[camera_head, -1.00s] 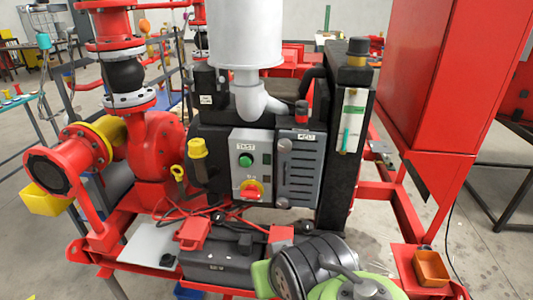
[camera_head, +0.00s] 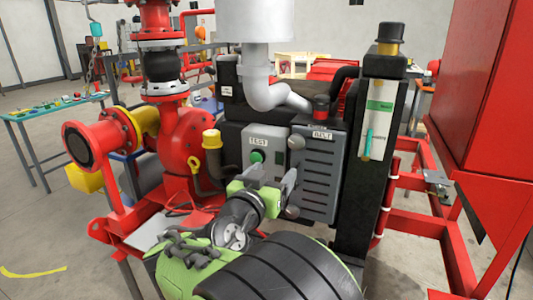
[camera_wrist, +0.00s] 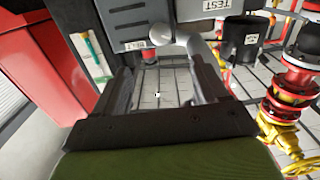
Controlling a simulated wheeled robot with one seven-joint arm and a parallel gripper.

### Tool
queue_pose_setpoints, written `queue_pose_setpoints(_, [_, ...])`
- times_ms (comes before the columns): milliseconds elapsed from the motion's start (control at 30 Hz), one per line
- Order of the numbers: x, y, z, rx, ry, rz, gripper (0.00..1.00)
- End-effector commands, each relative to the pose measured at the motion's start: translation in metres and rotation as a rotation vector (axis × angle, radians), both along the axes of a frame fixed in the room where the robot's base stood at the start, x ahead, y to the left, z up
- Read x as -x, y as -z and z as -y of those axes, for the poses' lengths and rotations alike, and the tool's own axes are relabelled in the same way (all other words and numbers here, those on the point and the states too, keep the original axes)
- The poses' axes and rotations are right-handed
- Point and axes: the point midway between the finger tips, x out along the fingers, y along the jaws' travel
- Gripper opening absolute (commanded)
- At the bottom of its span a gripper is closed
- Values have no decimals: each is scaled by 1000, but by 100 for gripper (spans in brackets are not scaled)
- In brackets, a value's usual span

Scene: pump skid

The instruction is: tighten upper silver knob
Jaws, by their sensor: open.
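The upper silver knob (camera_head: 296,141) is a round grey knob at the top left edge of the grey BELT cover (camera_head: 316,180). It also shows in the wrist view (camera_wrist: 162,34), beside the BELT label and beyond my fingertips. A lower silver knob (camera_head: 292,211) sits at the cover's lower left edge, close behind my gripper. My gripper (camera_head: 268,182) is open in front of the TEST box, lower than the upper knob and apart from it. In the wrist view the fingers of my gripper (camera_wrist: 160,75) are spread with nothing between them.
The TEST box (camera_head: 262,150) with a green button is left of the cover. A grey exhaust pipe (camera_head: 270,94) and a red cap (camera_head: 321,106) are above.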

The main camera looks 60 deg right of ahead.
Motion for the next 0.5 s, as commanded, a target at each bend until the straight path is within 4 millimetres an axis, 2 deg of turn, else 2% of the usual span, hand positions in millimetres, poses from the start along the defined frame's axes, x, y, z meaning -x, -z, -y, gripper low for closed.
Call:
queue_pose_setpoints(167, [-1,-4,15,14,11,-1,73])
queue_pose_setpoints(500, [-12,-5,99,14,14,-2,73])
